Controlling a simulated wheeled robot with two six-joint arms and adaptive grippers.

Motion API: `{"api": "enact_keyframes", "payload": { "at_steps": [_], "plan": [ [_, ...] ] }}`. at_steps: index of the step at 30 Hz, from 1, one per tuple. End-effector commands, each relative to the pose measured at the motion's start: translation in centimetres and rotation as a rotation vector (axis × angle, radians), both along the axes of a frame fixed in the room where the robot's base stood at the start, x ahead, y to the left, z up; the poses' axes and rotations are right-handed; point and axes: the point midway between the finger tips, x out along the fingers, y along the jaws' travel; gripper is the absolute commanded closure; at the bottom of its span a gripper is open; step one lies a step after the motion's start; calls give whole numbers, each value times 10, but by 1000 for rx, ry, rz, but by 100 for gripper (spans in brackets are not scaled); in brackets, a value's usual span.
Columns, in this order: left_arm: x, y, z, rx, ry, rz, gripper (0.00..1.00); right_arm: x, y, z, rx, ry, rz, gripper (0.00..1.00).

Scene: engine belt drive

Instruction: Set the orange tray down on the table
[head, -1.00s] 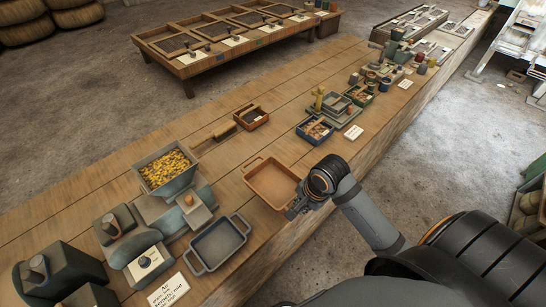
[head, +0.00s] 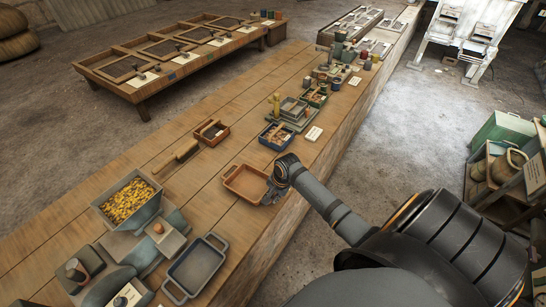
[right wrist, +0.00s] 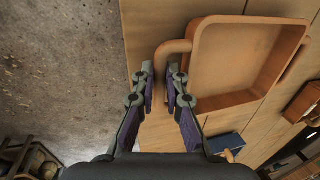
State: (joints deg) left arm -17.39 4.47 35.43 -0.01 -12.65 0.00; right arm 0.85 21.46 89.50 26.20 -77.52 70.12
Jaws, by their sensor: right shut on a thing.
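The orange tray (head: 245,184) is a shallow open box with loop handles, near the right edge of the long wooden table (head: 240,234). It looks level and empty; I cannot tell whether its base touches the planks or hangs just above. My right gripper (head: 274,189) is at the tray's near right side. In the right wrist view, the orange tray (right wrist: 240,55) fills the upper right, and my right gripper (right wrist: 160,76) has its fingers on either side of the tray's handle, shut on it. My left gripper is out of view.
A grey tray (head: 194,268) lies nearer on the table, and a blue tray (head: 277,136) lies just beyond the orange one. A small brown tray (head: 211,132), a brush (head: 176,158) and a bin of yellow pieces (head: 128,202) lie to the left. Bare planks lie between.

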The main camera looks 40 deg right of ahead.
Motion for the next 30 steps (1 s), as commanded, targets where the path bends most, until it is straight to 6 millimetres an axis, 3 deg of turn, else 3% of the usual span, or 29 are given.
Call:
{"api": "enact_keyframes", "payload": {
  "at_steps": [8,9,13,23,26,30],
  "plan": [
    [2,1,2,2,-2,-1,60,1,0,-8,-1,-4,1,100],
    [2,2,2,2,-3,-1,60,1,0,-8,-2,-3,1,84],
    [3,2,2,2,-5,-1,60,1,0,-8,-2,-3,1,67],
    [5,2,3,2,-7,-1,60,0,-1,-5,-2,-4,1,66],
    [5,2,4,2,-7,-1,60,-1,-3,7,-3,-6,1,66],
    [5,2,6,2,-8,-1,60,-9,-6,39,-7,-7,3,66]
  ]
}}
